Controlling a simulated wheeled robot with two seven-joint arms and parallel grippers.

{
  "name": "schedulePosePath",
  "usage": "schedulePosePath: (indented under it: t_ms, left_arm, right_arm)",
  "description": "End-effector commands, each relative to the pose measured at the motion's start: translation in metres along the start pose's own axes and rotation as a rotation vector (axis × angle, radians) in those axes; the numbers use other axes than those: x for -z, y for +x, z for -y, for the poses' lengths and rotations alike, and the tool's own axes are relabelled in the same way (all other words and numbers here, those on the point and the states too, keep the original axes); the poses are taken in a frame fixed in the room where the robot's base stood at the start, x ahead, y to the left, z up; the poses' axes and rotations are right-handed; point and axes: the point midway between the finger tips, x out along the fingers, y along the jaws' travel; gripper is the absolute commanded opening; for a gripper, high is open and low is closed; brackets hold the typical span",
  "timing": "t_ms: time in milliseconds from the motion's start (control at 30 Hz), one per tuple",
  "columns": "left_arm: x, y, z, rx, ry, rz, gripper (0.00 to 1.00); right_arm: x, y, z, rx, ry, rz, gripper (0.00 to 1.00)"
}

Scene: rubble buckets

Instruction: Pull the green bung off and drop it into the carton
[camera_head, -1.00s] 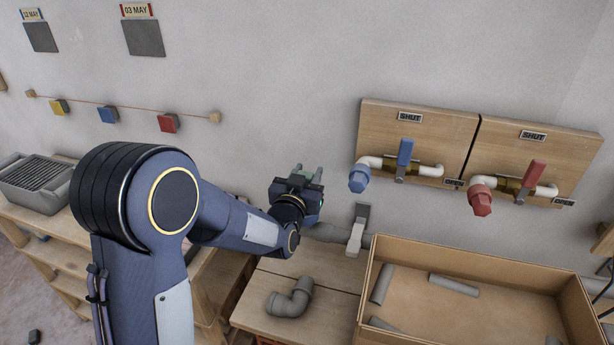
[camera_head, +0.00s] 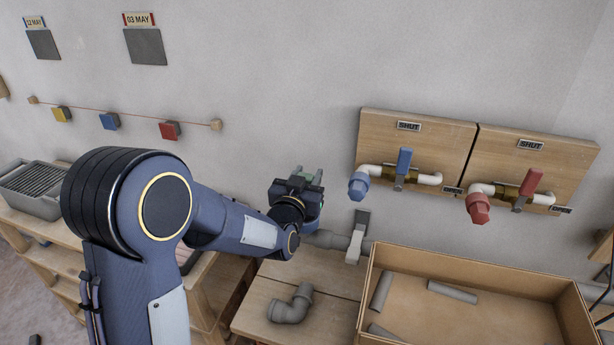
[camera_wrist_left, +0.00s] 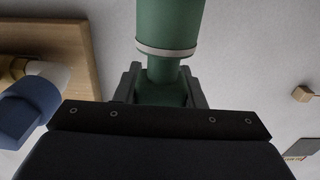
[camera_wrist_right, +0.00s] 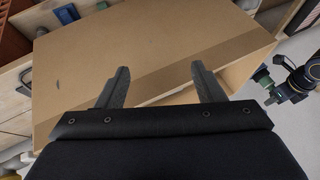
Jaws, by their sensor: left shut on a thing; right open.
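The green bung (camera_wrist_left: 170,30) is between the fingers of my left gripper (camera_wrist_left: 160,88), which is shut on it. It has a pale band and runs out of the top of the left wrist view. Only a little green (camera_head: 299,174) shows at the gripper in the head view, in front of the bare wall. Whether the bung touches anything beyond the frame is hidden. The open carton (camera_head: 470,258) stands at the lower right, with grey pipe pieces inside. My right gripper (camera_wrist_right: 160,82) is open and empty, with the carton's brown side (camera_wrist_right: 150,50) beyond it.
Two wooden boards on the wall carry a blue-capped tap (camera_head: 359,187) and a red-capped tap (camera_head: 478,208), right of my left gripper. A grey elbow pipe (camera_head: 291,304) and a grey fitting (camera_head: 356,240) are on the bench left of the carton. A grey crate (camera_head: 35,190) stands far left.

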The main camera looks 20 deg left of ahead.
Motion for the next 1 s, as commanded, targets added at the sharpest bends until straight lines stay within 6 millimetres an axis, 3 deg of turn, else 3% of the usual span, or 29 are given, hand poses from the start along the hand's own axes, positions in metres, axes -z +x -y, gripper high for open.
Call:
schedulePosePath:
  t_ms: [700, 1000]
  left_arm:
    - [0.054, 0.0, 0.0, 0.0, -0.001, -0.002, 0.09]
    - [0.055, 0.0, 0.0, 0.0, -0.001, -0.001, 0.09]
  right_arm:
    - [0.014, -0.028, 0.013, 0.0, 0.0, 0.0, 0.62]
    - [0.014, -0.028, 0.013, 0.0, 0.0, 0.0, 0.62]
